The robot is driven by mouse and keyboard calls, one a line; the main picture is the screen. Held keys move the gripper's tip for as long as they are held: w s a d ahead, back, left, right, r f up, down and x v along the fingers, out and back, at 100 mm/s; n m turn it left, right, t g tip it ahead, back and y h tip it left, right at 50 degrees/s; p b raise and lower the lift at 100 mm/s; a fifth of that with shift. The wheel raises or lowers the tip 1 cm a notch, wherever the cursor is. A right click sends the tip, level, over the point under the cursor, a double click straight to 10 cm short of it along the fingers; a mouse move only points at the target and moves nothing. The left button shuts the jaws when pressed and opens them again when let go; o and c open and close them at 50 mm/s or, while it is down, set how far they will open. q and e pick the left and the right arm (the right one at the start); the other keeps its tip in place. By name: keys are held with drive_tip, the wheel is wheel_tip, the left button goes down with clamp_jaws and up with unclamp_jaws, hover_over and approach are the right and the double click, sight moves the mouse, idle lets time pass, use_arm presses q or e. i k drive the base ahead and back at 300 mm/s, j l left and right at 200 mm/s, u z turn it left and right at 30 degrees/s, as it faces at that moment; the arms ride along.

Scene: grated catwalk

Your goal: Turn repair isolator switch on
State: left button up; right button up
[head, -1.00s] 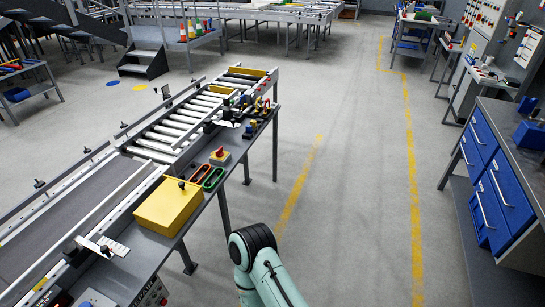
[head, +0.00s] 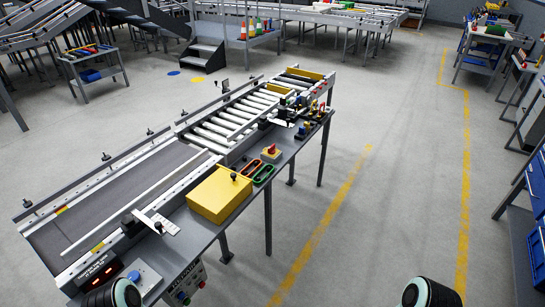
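A small yellow switch box with a red knob (head: 271,150), which looks like an isolator switch, sits on the grey side shelf (head: 222,229) of the conveyor. Its label and knob setting are too small to read. It stands behind a yellow box with a black knob (head: 219,195) and near a red-rimmed and a green-rimmed tray. Rounded dark parts of my two arms show at the bottom edge, left and right. Neither gripper is in view, and nothing of mine touches the switch.
A control box with coloured buttons (head: 184,284) hangs below the shelf's near end. Padlocks and small parts (head: 305,118) crowd its far end. The conveyor (head: 130,190) runs behind the shelf. The floor to its right is clear up to blue drawers (head: 537,190).

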sight(271, 150)
drive_tip(key=i+l+u, duration=0.1)
drive_tip(key=u, duration=0.9)
drive_tip(key=i+l+u, duration=0.1)
drive_tip(key=l+u, duration=0.75)
drive_tip(key=k+l+u, duration=0.1)
drive_tip(key=l+u, duration=0.3)
drive_tip(key=l, duration=1.3)
drive_tip(key=k+l+u, duration=0.1)
drive_tip(key=l, duration=0.45)
